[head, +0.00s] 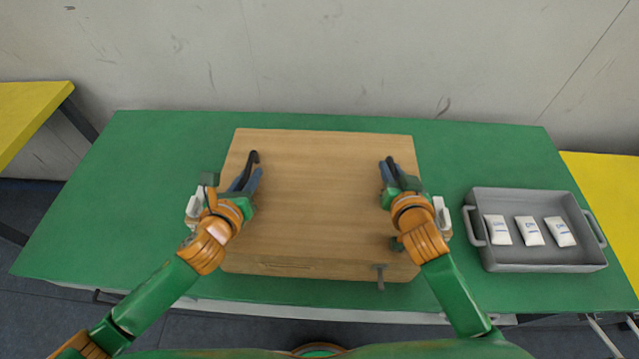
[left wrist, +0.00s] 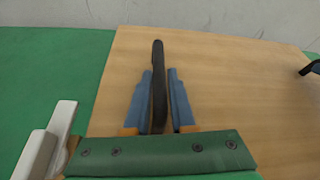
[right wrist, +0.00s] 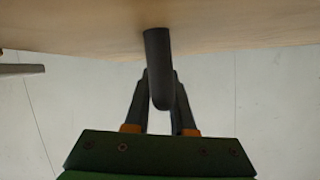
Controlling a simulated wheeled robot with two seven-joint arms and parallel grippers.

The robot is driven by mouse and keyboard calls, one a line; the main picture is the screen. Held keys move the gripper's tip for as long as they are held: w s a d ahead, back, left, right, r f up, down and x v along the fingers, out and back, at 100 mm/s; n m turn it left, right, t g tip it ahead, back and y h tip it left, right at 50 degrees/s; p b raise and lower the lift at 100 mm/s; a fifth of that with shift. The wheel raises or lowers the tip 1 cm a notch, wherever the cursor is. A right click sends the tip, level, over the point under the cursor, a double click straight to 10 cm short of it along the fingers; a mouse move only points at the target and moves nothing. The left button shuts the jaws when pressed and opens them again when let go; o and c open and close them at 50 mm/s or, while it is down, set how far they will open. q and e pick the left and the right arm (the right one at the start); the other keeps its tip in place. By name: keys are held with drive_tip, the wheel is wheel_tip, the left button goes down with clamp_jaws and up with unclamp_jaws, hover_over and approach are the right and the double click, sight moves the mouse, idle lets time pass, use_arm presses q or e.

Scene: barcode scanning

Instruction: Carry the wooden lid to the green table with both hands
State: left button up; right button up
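The wooden lid (head: 315,200) is a broad tan panel in the middle of the green table (head: 120,190), lying about level. I cannot tell whether it rests on the table or is just above it. My left gripper (head: 250,175) is shut on the dark handle (left wrist: 158,85) on the lid's left side, with a blue finger on each side of it. My right gripper (head: 388,172) is shut on the right handle (right wrist: 159,70), which partly hides its fingers in the right wrist view. The wood also shows in the left wrist view (left wrist: 230,90).
A grey tray (head: 535,257) with several white packets (head: 528,231) stands on the table right of the lid. Yellow tables (head: 25,115) stand at both sides. A wall (head: 330,60) is behind. The table's left part is clear.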

use_arm(q)
clamp_jaws()
use_arm(e)
clamp_jaws()
idle(0.9)
